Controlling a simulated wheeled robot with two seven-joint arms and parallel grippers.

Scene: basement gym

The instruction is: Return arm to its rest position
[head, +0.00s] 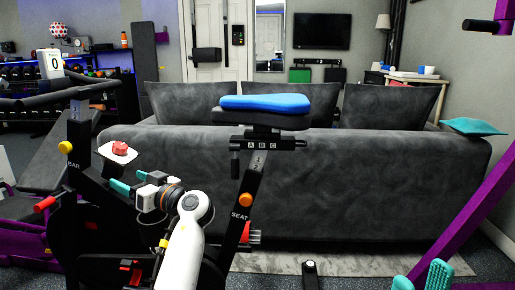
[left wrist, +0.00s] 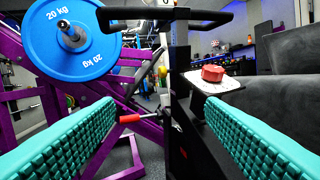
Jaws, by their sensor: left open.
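My left arm (head: 182,255) is white and reaches up from the bottom of the head view beside the exercise bike. My left gripper (head: 128,194) has teal fingers pointing left, below a small white tray (head: 124,158) with a red object (head: 119,148) on it. In the left wrist view the teal fingers stand wide apart with nothing between their pads. The red object (left wrist: 212,73) and tray (left wrist: 217,87) are ahead, beyond the right finger and apart from it. My right gripper (head: 420,279) shows only as two separated teal fingers at the bottom right, empty.
The black bike frame (head: 250,190), with a blue-topped seat (head: 265,103), stands close around my left arm. A grey sofa (head: 350,185) spans the back. A purple rack post (head: 480,215) is at right. A blue weight plate (left wrist: 72,38) hangs on a purple rack.

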